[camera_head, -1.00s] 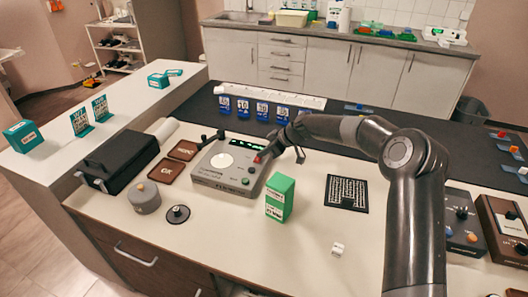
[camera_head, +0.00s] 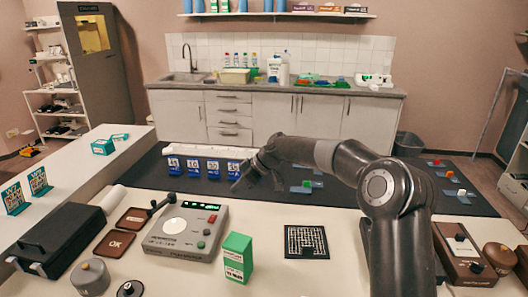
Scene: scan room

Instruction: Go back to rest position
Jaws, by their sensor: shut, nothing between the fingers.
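My gripper (camera_head: 256,178) is at the end of my grey arm, which reaches in from the right. It hangs above the dark mat, to the right of a row of blue numbered holders (camera_head: 207,168). The gripper looks small and dark, with nothing seen in it. It is apart from the grey device (camera_head: 172,245) with a white round plate, a green display and a red button. A green and white box (camera_head: 237,258) stands upright on the counter, nearer than the gripper.
A black square with a white maze pattern (camera_head: 306,242) lies right of the box. Brown trays (camera_head: 115,243), a black case (camera_head: 52,238) and a grey round weight (camera_head: 90,277) are at left. A brown box with a knob (camera_head: 460,250) stands at right. The dark mat (camera_head: 340,195) has free room.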

